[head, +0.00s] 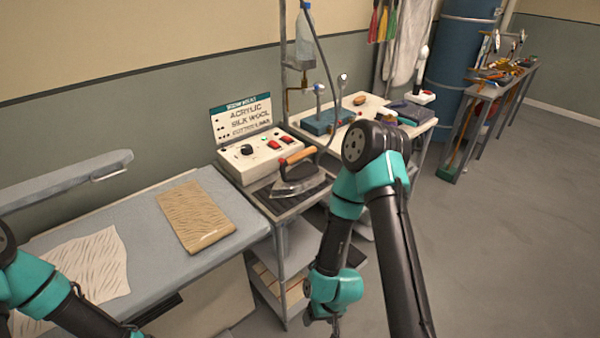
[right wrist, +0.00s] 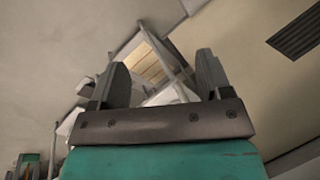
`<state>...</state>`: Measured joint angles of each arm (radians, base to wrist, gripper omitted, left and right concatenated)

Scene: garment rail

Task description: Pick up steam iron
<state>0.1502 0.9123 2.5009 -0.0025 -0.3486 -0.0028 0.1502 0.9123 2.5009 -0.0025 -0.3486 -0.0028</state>
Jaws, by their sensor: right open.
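The steam iron (head: 298,175), with a grey body and an orange-brown handle, rests on a dark pad on the small stand, in front of the control box. My right arm is to the right of the stand, and its gripper (head: 322,312) hangs low, well below and apart from the iron. In the right wrist view the right gripper (right wrist: 160,88) has its two fingers spread with nothing between them. The iron is not recognisable in that view. My left arm shows at the lower left of the head view, but its fingers are out of frame.
The control box (head: 262,152) with red switches stands behind the iron. An ironing board (head: 140,225) with folded tan cloth (head: 196,215) and pale patterned cloth (head: 75,270) lies left. A cluttered white table (head: 375,105) stands behind my right arm.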

